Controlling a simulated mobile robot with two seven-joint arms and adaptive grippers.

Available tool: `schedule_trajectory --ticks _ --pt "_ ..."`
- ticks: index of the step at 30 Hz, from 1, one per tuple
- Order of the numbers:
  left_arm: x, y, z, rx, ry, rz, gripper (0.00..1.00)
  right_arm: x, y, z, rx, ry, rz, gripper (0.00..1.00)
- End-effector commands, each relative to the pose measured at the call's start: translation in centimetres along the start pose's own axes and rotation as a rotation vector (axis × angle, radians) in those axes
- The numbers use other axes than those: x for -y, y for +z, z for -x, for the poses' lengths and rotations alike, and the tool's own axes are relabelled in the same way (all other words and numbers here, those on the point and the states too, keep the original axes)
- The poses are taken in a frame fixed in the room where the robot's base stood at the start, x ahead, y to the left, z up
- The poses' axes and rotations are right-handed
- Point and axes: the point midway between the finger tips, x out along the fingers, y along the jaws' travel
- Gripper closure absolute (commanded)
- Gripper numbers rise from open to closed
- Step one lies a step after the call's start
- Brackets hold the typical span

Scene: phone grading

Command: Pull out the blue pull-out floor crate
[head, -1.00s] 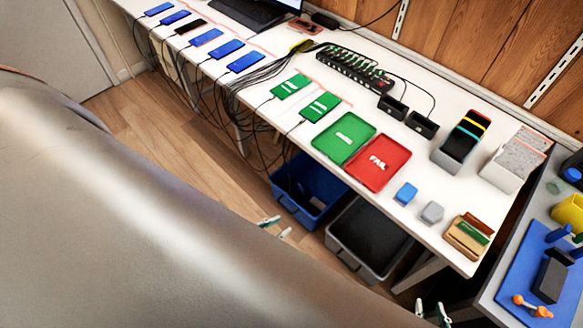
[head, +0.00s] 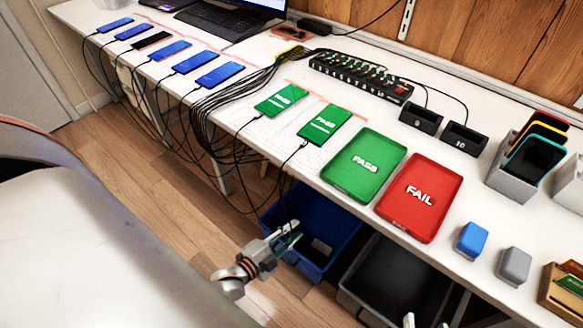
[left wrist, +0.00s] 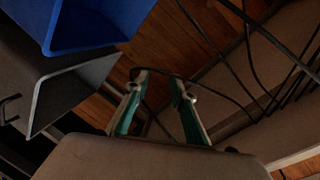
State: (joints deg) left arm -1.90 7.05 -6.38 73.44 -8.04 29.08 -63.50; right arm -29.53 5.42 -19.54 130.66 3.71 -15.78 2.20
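The blue floor crate (head: 338,222) stands on the floor under the table, partly hidden by the table edge and my gripper. A small dark grey item lies in it. My left gripper (head: 291,233) is over the crate's near left side in the head view; I cannot tell if it touches. In the left wrist view the blue crate (left wrist: 95,28) is at the upper left, and the left gripper's fingers (left wrist: 160,82) are apart with nothing solid between them. My right gripper (head: 425,321) shows only its tips at the bottom edge, spread apart.
A grey crate (head: 347,291) stands right of the blue one. Black cables (head: 205,130) hang off the table edge, and one crosses near the left fingers. The table above holds phones, a green PASS tray (head: 364,166) and a red FAIL tray (head: 419,197). Open wooden floor lies left.

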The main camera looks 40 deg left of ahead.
Motion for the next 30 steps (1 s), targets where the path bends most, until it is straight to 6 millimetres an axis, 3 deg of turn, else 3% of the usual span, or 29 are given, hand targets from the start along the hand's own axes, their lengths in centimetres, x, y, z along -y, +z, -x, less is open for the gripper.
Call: schedule_trajectory --ticks 1,3,9,12,20,30 --pt "-5.7 3.3 1.3 0.025 0.042 -0.045 0.76 0.3 4.0 -0.1 0.049 -0.006 -0.047 0.60" --pt "-8.9 5.7 1.7 0.032 0.044 -0.123 0.76 0.8 5.5 -0.2 0.063 -0.014 -0.091 0.60" --pt "-16.5 11.3 4.0 0.051 0.050 -0.322 0.76 1.7 8.8 -0.3 0.097 -0.024 -0.211 0.60" --pt "-18.5 13.1 4.7 0.056 0.043 -0.397 0.76 1.9 9.4 -0.4 0.101 -0.025 -0.253 0.60" --pt "-19.6 14.5 4.6 0.061 0.016 -0.485 0.76 2.0 9.1 -0.6 0.088 -0.026 -0.298 0.60" --pt "-19.4 14.7 -0.2 0.060 0.011 -0.488 0.76 2.8 9.2 -0.7 0.078 -0.029 -0.371 0.60"
